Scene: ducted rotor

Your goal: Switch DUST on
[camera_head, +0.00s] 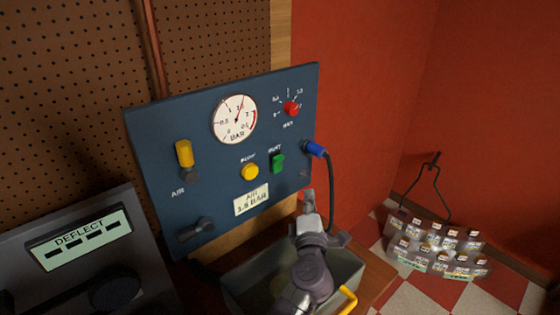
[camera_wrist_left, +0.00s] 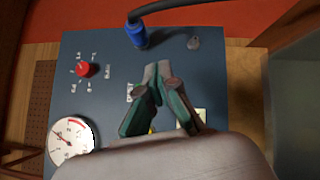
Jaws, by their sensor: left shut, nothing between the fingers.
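The blue panel (camera_head: 215,110) stands upright against the pegboard wall. The green switch (camera_head: 278,163), under a small label that seems to read DUST, sits right of the yellow button (camera_head: 249,172). I cannot tell which way the switch is set. My left gripper (camera_head: 308,197) is shut and empty, its tips below and right of the green switch. In the left wrist view the shut gripper (camera_wrist_left: 157,72) points at the panel (camera_wrist_left: 110,55) beside the small label (camera_wrist_left: 129,92), and hides the green switch. My right gripper is not in view.
The panel also bears a pressure gauge (camera_head: 234,119), a red knob (camera_head: 291,108), a yellow AIR lever (camera_head: 184,153) and a blue plug (camera_head: 315,149) with a dark cable. A grey bin (camera_head: 347,267) stands below. A DEFLECT display (camera_head: 80,240) is at left.

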